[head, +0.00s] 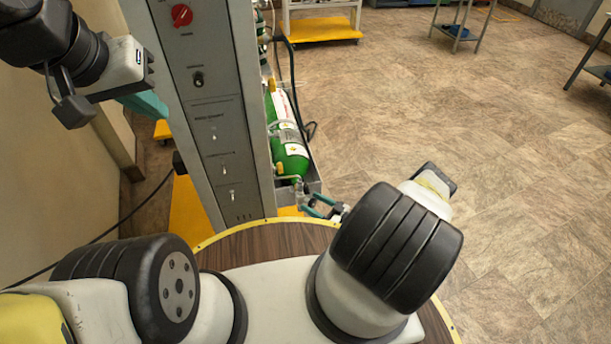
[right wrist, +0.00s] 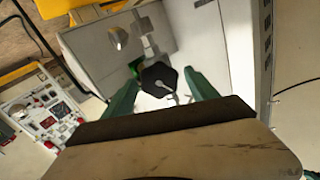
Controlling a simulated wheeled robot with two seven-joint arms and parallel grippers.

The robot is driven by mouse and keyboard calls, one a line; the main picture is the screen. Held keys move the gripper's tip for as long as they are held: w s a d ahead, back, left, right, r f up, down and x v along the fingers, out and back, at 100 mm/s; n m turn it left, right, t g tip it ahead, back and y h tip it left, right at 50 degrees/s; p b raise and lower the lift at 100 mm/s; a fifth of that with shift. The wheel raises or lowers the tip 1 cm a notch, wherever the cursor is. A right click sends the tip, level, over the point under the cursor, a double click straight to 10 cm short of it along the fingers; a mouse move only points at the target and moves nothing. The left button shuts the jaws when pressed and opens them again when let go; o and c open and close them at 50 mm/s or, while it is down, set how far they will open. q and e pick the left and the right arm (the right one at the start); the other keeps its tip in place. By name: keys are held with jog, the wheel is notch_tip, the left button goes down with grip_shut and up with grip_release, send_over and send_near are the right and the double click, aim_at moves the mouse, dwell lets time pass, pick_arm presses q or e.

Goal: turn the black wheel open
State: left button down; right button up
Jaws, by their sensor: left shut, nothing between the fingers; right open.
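The black wheel (right wrist: 158,77) is a small lobed knob in the right wrist view, with a metal piece in front of it. My right gripper (right wrist: 161,93) is open, with one teal finger on each side of the wheel; I cannot tell whether either touches it. In the head view my right gripper (head: 322,207) is at the near end of a green cylinder (head: 290,150); the wheel is too small to make out there. My left gripper (head: 145,104) is at the upper left beside the grey panel, its teal fingers partly hidden and away from the wheel.
The tall grey panel (head: 205,100) with a red knob (head: 181,15) and several switches stands left of the cylinder. A grey tray (head: 312,180) is around the cylinder. A yellow-edged round wooden top (head: 270,240) lies in front. Open floor is at right.

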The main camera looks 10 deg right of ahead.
jog(key=c, duration=1.4)
jog(key=shift+o, duration=0.2)
